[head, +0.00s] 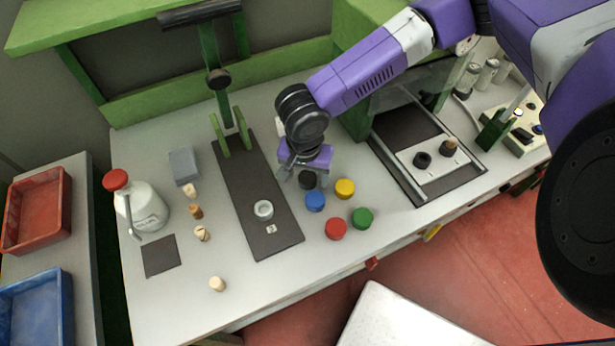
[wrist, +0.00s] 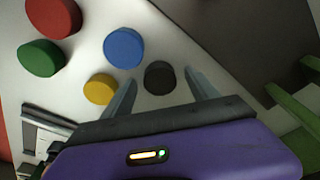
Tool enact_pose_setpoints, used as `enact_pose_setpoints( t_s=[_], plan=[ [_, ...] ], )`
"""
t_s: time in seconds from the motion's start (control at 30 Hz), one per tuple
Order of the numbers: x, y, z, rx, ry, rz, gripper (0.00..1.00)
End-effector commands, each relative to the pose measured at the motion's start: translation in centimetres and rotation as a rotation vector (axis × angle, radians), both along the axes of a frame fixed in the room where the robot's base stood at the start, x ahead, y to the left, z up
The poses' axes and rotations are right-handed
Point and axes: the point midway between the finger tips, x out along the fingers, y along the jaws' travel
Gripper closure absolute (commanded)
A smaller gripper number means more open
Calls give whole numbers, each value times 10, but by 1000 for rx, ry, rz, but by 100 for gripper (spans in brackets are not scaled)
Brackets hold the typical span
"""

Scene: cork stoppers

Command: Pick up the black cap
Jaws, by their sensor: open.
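The black cap (head: 307,180) stands on the white worktop, just under my gripper (head: 298,178) in the head view, partly covered by it. The fingers are spread and apart from each other, with nothing held. I cannot tell how high the fingertips are above the worktop.
Close by stand a blue cap (head: 315,201), a yellow cap (head: 344,189), a red cap (head: 335,229) and a green cap (head: 362,218). A dark board (head: 262,190) with a ring on it lies left. Several corks and a white bottle (head: 146,207) are further left.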

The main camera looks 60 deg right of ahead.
Motion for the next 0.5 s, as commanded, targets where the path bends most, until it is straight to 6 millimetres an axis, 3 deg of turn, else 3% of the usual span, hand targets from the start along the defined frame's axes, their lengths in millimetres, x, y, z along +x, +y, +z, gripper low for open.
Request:
enact_pose_setpoints(
  t_s=[0.17, 0.2, 0.5],
  plan=[
    [0, 0, -1, 1, 0, 0, 31],
    [0, 0, -1, 1, 0, 0, 35],
    [0, 0, 0, 1, 0, 0, 94]
  ],
)
